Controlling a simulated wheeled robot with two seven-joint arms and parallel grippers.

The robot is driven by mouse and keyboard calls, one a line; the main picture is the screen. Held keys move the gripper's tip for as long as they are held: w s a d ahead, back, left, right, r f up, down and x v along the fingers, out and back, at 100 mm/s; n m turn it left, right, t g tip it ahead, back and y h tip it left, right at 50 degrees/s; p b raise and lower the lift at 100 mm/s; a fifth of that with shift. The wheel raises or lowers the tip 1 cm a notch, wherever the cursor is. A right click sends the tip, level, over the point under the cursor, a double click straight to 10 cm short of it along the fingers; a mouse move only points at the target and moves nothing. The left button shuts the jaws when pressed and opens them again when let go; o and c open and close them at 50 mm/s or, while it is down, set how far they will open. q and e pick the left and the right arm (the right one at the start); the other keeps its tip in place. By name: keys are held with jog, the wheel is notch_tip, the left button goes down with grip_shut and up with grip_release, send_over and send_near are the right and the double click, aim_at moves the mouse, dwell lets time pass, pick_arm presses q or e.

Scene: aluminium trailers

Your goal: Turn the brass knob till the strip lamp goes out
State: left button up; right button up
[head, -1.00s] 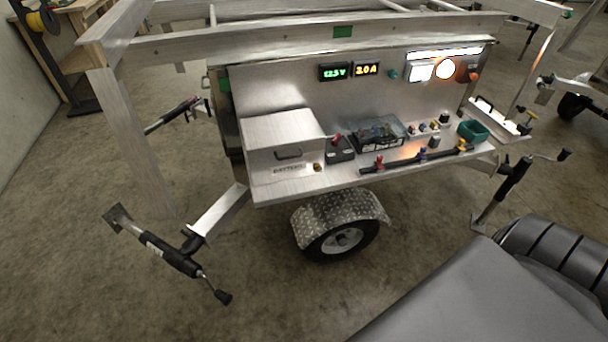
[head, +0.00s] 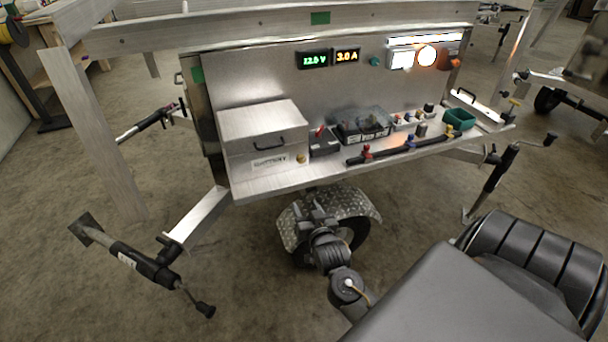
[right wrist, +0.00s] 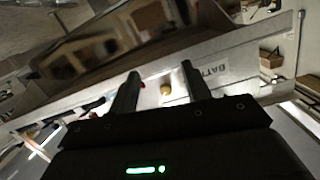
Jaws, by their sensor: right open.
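The small brass knob (head: 301,158) sits on the front of the trailer's shelf unit, just right of the BATTERY label. It also shows in the right wrist view (right wrist: 166,89), between the two fingers in the picture. The strip lamp (head: 434,38) along the top right of the metal panel is lit white. My right gripper (head: 311,208) is below the shelf edge, in front of the wheel fender, lower than the knob and apart from it. In the right wrist view its fingers (right wrist: 160,72) are spread with nothing held. My left gripper is out of view.
A black switch box (head: 323,142), a clear-lidded box (head: 362,128) and a green bin (head: 459,119) line the shelf. A round lamp (head: 427,56) glows orange. The fender (head: 362,206) is close to my right gripper.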

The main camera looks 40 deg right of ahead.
jog(key=m+t+h, duration=0.1)
jog(key=m+h, duration=0.1)
send_near(302, 161)
jog(key=b+x, duration=0.1)
jog(key=x, duration=0.6)
jog(key=shift+w+d, duration=0.1)
jog(key=shift+w, duration=0.05)
jog(key=shift+w+d, duration=0.15)
jog(key=shift+w, duration=0.2)
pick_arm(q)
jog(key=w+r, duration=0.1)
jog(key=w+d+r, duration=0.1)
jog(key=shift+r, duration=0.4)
pick_arm(e)
jog(key=c, duration=1)
jog(key=m+p, duration=0.4)
jog(key=shift+r+m+y, duration=0.1)
jog(key=shift+m+y, duration=0.2)
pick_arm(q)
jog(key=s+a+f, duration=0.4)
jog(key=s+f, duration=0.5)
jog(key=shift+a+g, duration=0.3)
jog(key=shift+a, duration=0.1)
